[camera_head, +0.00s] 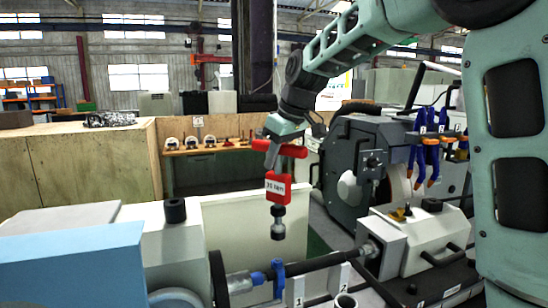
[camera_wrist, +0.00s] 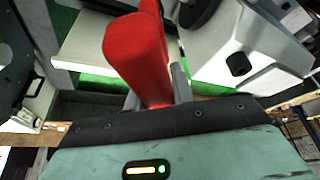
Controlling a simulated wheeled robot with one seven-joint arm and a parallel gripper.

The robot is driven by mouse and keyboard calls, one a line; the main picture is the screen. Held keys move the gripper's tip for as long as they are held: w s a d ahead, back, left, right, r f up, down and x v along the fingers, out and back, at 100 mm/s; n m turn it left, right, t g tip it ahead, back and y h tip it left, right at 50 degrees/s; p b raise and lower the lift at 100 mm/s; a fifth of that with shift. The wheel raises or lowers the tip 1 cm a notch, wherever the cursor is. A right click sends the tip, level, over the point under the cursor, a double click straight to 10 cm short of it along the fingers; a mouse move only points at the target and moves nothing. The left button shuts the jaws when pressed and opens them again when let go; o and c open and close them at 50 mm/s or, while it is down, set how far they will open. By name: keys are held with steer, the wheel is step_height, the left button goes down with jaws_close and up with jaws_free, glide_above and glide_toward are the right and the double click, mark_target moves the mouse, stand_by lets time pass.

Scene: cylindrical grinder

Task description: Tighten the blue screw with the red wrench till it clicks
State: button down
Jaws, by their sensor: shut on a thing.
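The red wrench (camera_head: 277,189) has a T-shaped handle, a white torque label and a dark socket pointing down. My gripper (camera_head: 272,156) is shut on its red handle and holds the wrench upright in the air. The red handle also fills the upper middle of the wrist view (camera_wrist: 138,52), between the fingers. A blue clamp piece (camera_head: 278,279) sits on the dark horizontal shaft below the wrench, and the socket hangs above it with a gap. The blue screw appears to be part of this piece, but it is too small to tell apart. It cannot be made out in the wrist view.
The grinder's dark wheel housing (camera_head: 350,165) stands right of the wrench. A white tailstock block (camera_head: 425,240) is at the shaft's right end, and a blue-topped machine body (camera_head: 70,262) is at left. Blue-handled tools (camera_head: 432,155) hang at right. Space around the socket is clear.

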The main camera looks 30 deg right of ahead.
mark_target(276, 192)
steer(key=shift+f+b, duration=2.25)
steer(key=shift+f, duration=0.5)
steer(key=shift+f+b, duration=1.55)
steer(key=shift+f, duration=0.3)
